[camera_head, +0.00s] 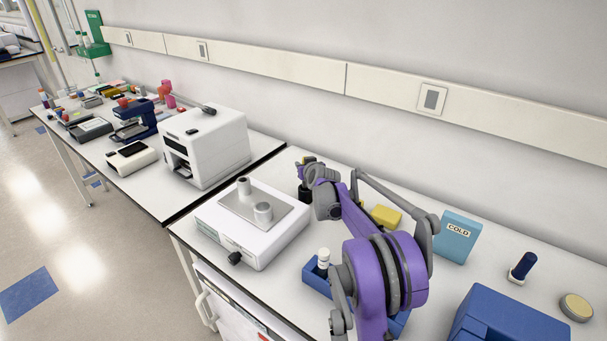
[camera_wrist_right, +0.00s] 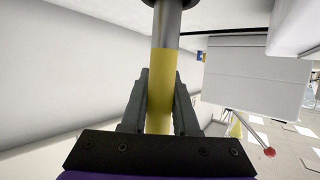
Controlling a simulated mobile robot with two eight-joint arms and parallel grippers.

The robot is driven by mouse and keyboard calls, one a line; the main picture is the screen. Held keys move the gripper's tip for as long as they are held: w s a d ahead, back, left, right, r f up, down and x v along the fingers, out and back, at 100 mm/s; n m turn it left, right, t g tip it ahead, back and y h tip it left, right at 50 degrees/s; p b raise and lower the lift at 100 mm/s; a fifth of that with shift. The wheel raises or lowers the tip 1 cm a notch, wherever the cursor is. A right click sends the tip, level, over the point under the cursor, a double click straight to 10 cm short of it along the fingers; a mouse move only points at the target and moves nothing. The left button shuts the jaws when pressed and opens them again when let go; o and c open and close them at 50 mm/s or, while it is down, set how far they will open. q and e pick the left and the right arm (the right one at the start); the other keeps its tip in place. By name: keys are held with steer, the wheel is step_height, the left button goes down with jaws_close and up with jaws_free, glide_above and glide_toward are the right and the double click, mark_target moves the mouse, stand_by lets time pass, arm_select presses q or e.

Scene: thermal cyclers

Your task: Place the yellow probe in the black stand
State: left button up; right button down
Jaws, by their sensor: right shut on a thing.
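The yellow probe (camera_wrist_right: 161,80) runs lengthwise up the middle of the right wrist view, with a yellow shaft and a grey metallic upper part. My right gripper (camera_wrist_right: 160,92) is shut on its yellow shaft. In the head view the right gripper (camera_head: 305,170) is at the far side of the bench, where a bit of yellow shows beside it. The black stand (camera_head: 305,194) is just below the gripper, partly hidden by my arm. I cannot tell whether the probe touches the stand. My left gripper is not in view.
A white box device with a metal plate (camera_head: 228,238) stands left of the stand, and a larger white machine (camera_head: 205,145) behind it. A yellow block (camera_head: 386,216), a blue COLD pack (camera_head: 457,237), a blue rack (camera_head: 317,276) and a blue box (camera_head: 510,318) are around my right arm.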

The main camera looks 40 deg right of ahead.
steer(key=shift+f, duration=1.45)
steer(key=shift+f, duration=0.1)
steer(key=c, duration=0.7)
jaws_free()
steer(key=v, duration=1.2)
